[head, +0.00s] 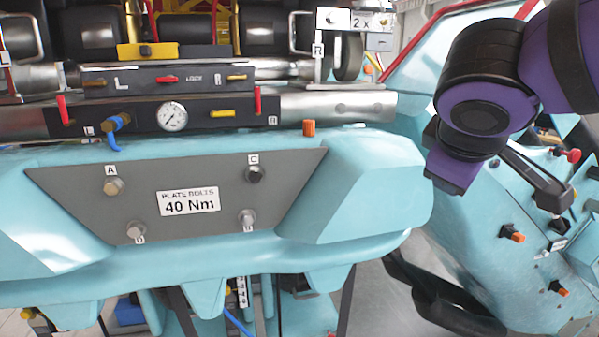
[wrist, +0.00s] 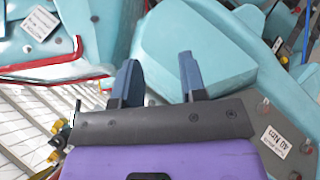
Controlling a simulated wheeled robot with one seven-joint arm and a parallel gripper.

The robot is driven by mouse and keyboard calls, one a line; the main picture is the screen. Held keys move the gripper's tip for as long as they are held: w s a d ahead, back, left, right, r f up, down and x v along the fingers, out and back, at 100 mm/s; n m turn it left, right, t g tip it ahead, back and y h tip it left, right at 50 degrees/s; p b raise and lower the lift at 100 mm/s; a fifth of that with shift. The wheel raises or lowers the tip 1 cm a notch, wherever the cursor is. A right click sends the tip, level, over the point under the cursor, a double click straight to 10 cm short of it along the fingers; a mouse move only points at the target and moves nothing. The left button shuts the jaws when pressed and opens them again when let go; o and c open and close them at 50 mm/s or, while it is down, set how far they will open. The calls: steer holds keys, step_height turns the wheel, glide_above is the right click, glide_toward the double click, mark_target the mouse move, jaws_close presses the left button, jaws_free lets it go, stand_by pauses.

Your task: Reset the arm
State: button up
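My gripper (wrist: 159,72) shows in the wrist view with its two dark blue fingers apart and nothing between them. Pale turquoise bodywork (wrist: 205,50) lies beyond the fingers; whether they touch it I cannot tell. In the head view my purple and black arm comes in from the upper right. Its lower end hangs beside the right end of the turquoise train front (head: 375,185), in front of more turquoise bodywork. The fingertips are hard to make out there.
A grey plate (head: 85,190) with several bolts and a "40 Nm" label (head: 188,202) is on the train front. Above it are a gauge (head: 172,116), coloured levers and an orange knob (head: 309,128). Bodywork with orange-tipped knobs (head: 511,234) stands at right, close to my arm.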

steer(key=s+d+f+m+g+y, duration=0.3)
steer(key=s+d+f+m+y, duration=0.1)
steer(key=s+d+m, duration=0.4)
steer(key=shift+s+d+f, duration=0.5)
steer(key=shift+s+f, duration=0.05)
steer(key=shift+s, duration=0.6)
stand_by(1.5)
